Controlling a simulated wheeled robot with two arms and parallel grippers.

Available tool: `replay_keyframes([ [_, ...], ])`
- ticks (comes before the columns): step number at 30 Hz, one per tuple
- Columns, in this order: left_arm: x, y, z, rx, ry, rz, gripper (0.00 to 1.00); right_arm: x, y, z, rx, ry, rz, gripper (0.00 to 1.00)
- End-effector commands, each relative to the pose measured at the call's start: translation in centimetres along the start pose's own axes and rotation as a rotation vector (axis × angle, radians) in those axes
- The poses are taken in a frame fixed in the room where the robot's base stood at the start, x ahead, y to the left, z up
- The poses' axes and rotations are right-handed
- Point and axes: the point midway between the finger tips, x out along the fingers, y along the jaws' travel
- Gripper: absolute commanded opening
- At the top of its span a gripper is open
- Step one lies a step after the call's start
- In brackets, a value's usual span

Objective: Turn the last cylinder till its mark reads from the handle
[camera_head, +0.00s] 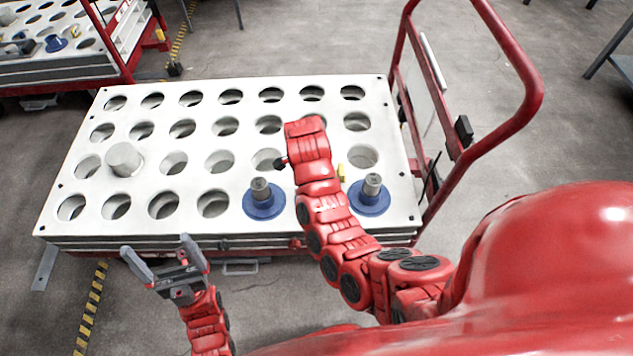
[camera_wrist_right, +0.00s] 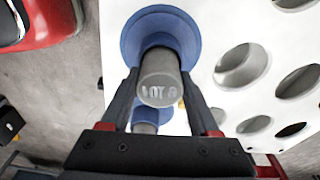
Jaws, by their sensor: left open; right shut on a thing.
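The white plate (camera_head: 195,138) holds two grey cylinders with blue flanges, a left one (camera_head: 262,190) and a right one (camera_head: 371,186), in its front row. My right arm covers the spot between them and hides its own gripper in the head view. In the right wrist view my right gripper (camera_wrist_right: 160,82) is shut on a grey cylinder (camera_wrist_right: 160,65) with a blue flange (camera_wrist_right: 160,18). Pale lettering, blurred, perhaps "LOT A", shows on its end facing the camera. I cannot tell which place it stands in. My left gripper (camera_head: 163,262) is open and empty off the front edge.
A plain pale cylinder (camera_head: 125,160) stands in a hole at the left; most other visible holes are empty. The red push handle (camera_head: 510,120) rises at the plate's right side. Another cart (camera_head: 75,50) stands at the back left.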

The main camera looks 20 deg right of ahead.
Motion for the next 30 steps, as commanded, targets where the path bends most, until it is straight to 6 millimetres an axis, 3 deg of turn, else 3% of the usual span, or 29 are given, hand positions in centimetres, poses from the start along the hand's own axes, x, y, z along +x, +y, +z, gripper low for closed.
replay_keyframes([
  [1, 0.0, 0.0, 0.0, 0.0, 0.0, 0.0, 0.97, -0.1, -0.1, 0.0, 0.0, 0.0, -0.002, 0.64],
  [7, 0.0, 0.0, 0.0, 0.0, 0.0, 0.0, 0.97, -0.1, 0.0, 0.0, -0.002, 0.0, -0.001, 0.97],
  [17, 0.4, 0.0, -0.1, 0.0, 0.0, 0.0, 0.97, -0.5, 0.0, 0.0, -0.003, -0.001, -0.001, 0.97],
  [23, 3.3, -0.2, -0.6, 0.0, 0.0, 0.0, 0.97, -4.1, 0.0, -0.1, -0.001, -0.002, -0.001, 0.97],
  [30, 7.7, -0.4, -1.3, 0.0, 0.0, 0.0, 0.97, -10.7, -0.1, -0.1, -0.002, -0.003, -0.001, 0.97],
])
